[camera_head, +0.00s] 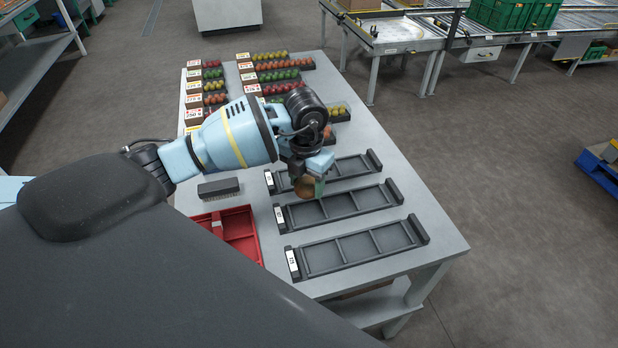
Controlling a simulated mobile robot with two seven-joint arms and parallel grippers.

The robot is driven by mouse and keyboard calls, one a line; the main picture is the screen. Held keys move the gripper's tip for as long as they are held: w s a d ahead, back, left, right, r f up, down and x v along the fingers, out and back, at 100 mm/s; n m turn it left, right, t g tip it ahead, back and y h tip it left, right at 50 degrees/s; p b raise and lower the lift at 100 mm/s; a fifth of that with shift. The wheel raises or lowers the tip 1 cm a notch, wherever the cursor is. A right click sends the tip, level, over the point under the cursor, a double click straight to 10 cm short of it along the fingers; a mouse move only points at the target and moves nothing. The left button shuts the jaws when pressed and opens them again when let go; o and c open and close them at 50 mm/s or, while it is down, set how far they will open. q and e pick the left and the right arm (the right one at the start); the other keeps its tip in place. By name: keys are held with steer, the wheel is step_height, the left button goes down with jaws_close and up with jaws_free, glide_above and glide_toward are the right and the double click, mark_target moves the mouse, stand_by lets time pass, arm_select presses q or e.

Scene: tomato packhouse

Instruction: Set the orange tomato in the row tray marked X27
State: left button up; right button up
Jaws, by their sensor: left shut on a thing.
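My left gripper (311,179) is shut on the orange tomato (304,187), which looks brownish orange and is partly covered by a finger. It is over the left end of the farthest of three dark row trays (345,178). I cannot tell whether the tomato touches that tray. The middle row tray (340,217) and the nearest row tray (358,262) lie in front, both empty. Each has a white label at its left end, too small to read, so I cannot tell which is X27. My right gripper is not in view.
A red divided tray (237,234) and a small dark block (218,189) lie left of the row trays on the grey table (447,237). Several filled trays of colored tomatoes (278,65) stand at the back. The table's right strip is clear.

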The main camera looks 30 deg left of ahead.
arm_select(q)
steer(key=shift+f+b, duration=0.55)
steer(key=shift+f, duration=0.75)
step_height(320, 180, down, 2)
steer(key=shift+f+b, duration=0.25)
steer(key=shift+b, duration=0.35)
steer(key=shift+f, duration=0.7)
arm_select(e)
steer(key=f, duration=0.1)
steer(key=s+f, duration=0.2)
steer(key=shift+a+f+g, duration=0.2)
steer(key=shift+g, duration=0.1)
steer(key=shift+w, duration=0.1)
arm_select(q)
steer(key=o, duration=0.4)
steer(key=shift+o, duration=0.4)
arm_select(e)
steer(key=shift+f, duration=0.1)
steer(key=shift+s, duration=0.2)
